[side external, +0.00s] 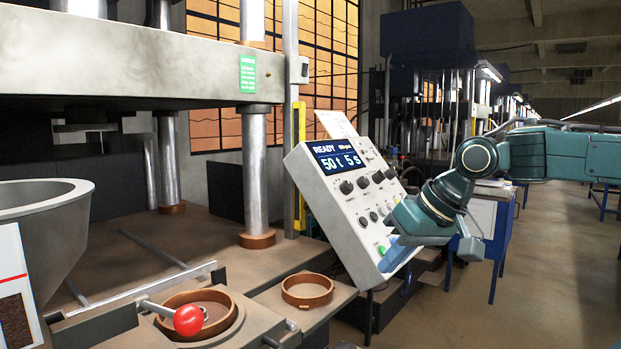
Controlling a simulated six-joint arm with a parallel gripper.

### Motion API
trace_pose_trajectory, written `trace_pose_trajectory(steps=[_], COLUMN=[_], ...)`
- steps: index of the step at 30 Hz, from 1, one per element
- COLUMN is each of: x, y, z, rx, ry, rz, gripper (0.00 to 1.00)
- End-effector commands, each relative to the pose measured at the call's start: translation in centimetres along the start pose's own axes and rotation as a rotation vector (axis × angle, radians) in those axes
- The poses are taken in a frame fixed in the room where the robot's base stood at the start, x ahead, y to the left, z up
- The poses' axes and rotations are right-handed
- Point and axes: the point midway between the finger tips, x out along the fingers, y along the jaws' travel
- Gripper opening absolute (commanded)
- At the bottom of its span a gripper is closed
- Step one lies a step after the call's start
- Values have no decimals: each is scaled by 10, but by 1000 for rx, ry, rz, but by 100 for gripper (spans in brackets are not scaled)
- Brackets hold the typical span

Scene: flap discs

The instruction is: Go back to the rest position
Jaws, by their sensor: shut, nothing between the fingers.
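My gripper (394,238) is at the right side of the tilted control panel (335,200), close to its lower right part. Its fingers are small in this view and shut, with nothing held. I cannot tell whether the fingertips touch the panel. The panel's blue display (338,158) reads "READY", "50 t" and "5 s". A green button (382,250) shows just left of the gripper. My teal arm reaches in from the right edge.
A press with steel columns (257,130) fills the left. In front are a red-knobbed lever (187,320), a round brown mould (215,308), a loose brown ring (307,291) and a grey bowl (45,225). A blue-legged table (490,225) stands behind my arm. Open floor lies at the right.

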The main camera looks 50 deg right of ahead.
Motion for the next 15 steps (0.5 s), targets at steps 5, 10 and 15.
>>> trace_pose_trajectory(steps=[5,10,15], x=[4,9,11], y=[10,22,27], z=[62,96,107], rx=[-211,-338,-381], ry=[-46,-76,-87], rz=[22,37,43], gripper=[0,0,0])
